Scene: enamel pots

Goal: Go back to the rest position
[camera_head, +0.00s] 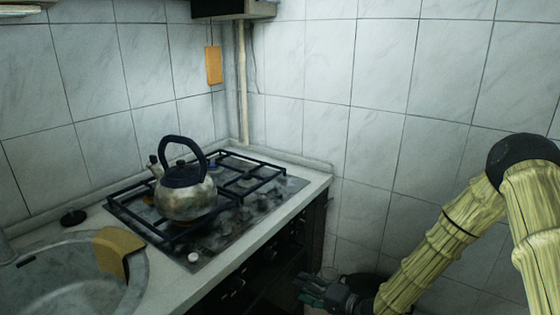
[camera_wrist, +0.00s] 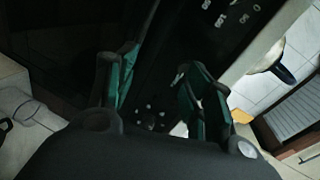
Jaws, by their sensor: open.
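My gripper (camera_head: 312,288) is low at the bottom of the head view, in front of the stove's dark front and below the counter top. In the wrist view its two green-padded fingers (camera_wrist: 158,68) stand apart with nothing seen between them. My arm comes in from the right of the head view and bends down to it. The gripper is well away from the kettle (camera_head: 186,200), which stands upright on the hob's near-left grate, its handle up.
The gas hob (camera_head: 262,200) with black grates sits in the counter. A sink (camera_head: 70,285) with a tan cloth (camera_head: 112,250) on its rim is at left. A tiled wall (camera_head: 380,130) stands behind. A clear glass-like object (camera_wrist: 28,112) shows left in the wrist view.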

